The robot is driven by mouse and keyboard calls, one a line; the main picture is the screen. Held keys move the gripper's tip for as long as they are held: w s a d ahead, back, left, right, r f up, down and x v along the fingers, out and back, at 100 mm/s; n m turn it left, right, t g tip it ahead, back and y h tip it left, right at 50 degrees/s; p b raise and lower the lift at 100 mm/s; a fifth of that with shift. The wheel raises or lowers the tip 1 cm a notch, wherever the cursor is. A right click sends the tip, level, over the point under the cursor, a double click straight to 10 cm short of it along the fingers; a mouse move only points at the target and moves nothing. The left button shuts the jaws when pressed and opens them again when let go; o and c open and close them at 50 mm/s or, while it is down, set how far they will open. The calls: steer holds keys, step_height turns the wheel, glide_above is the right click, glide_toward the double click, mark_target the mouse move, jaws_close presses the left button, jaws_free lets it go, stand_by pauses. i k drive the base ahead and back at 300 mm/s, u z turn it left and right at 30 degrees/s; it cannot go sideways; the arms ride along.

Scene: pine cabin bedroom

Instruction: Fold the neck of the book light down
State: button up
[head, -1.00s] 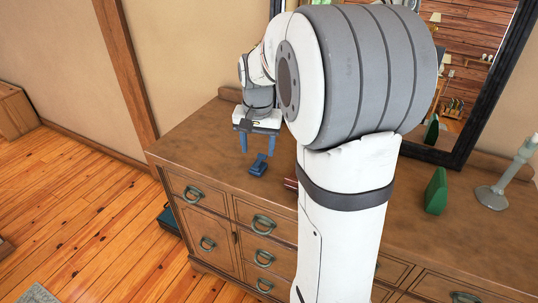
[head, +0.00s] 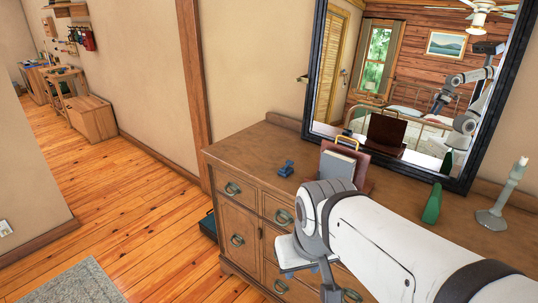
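The small blue book light (head: 286,168) sits on the left part of the wooden dresser top (head: 250,150). It looks low and compact, but it is too small to tell clearly how its neck is set. My gripper (head: 318,280) is at the front of the dresser, to the right of and nearer than the light, well apart from it. Its fingers point downward, and only part of them shows. Nothing is visible in it, and its opening cannot be judged.
A dark red book holder (head: 366,163) with a grey book (head: 337,165) stands right of the light. A green object (head: 432,204) and a pale candlestick (head: 497,205) stand farther right. A large mirror (head: 400,90) rises behind.

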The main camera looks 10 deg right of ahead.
mark_target(288, 163)
steer(key=u, duration=0.2)
steer(key=i, duration=1.15)
steer(key=z, duration=0.45)
